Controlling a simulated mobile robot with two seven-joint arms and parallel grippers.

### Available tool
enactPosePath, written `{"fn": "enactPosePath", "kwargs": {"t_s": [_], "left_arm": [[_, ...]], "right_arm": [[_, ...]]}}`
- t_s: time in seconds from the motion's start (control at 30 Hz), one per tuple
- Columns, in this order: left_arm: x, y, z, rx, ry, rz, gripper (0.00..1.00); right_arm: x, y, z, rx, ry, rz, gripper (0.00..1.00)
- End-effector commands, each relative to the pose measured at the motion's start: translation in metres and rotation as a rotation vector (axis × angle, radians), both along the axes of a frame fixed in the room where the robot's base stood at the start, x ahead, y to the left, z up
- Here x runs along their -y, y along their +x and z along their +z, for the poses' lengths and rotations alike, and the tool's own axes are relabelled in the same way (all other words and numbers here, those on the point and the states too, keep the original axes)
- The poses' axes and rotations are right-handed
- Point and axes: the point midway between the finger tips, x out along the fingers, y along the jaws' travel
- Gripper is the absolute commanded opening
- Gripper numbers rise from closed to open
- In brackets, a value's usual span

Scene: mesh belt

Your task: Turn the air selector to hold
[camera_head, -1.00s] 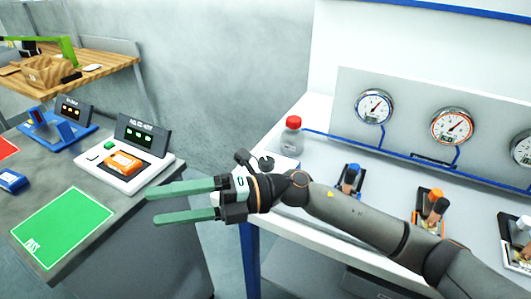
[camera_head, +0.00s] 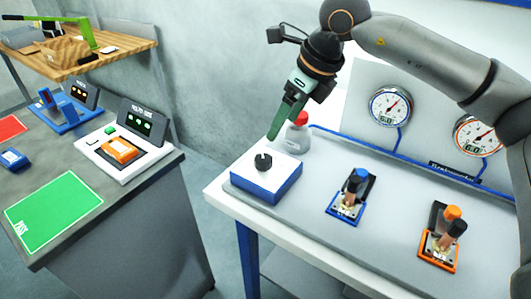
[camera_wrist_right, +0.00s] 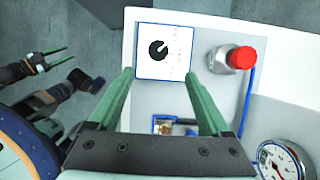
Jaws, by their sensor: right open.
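The air selector is a black round knob (camera_head: 263,162) on a white-topped blue box (camera_head: 267,187) at the left end of the bench. My right gripper (camera_head: 278,134) hangs above and behind the knob, pointing down, apart from it. In the right wrist view the knob (camera_wrist_right: 158,49) lies beyond the two green fingertips (camera_wrist_right: 159,74), roughly centred between them. The fingers are spread and empty. The lettering around the knob is too small to read. My left gripper (camera_wrist_right: 58,58) shows at the left of the wrist view, its thin green fingers apart and empty.
Blue (camera_head: 347,205) and orange (camera_head: 440,245) valves sit to the right, below gauges (camera_head: 390,105). A grey counter (camera_head: 110,200) stands left across a gap.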

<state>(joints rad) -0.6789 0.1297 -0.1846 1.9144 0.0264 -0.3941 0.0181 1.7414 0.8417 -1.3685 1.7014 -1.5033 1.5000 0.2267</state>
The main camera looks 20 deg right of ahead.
Motion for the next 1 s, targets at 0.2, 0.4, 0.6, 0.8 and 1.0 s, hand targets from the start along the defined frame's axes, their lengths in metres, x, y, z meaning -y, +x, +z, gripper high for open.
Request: {"fn": "enactPosePath", "kwargs": {"t_s": [0.2,0.4,0.6,0.8,1.0], "left_arm": [[0.0,0.0,0.004,0.0,0.001,0.001,0.5],[0.0,0.0,0.008,0.0,0.001,0.001,0.5],[-0.001,0.0,0.01,0.0,0.001,0.001,0.5],[-0.001,0.0,0.011,0.0,0.001,0.0,0.5],[-0.001,0.0,0.011,-0.001,0.002,0.0,0.5]], "right_arm": [[-0.01,0.01,-0.036,-0.006,0.001,0.004,0.82],[-0.02,0.023,-0.074,-0.007,0.002,0.005,0.82],[-0.027,0.032,-0.1,-0.005,0.003,0.004,0.82],[-0.029,0.035,-0.109,-0.002,0.004,0.004,0.82],[-0.029,0.035,-0.11,-0.002,0.004,0.004,0.82]]}}
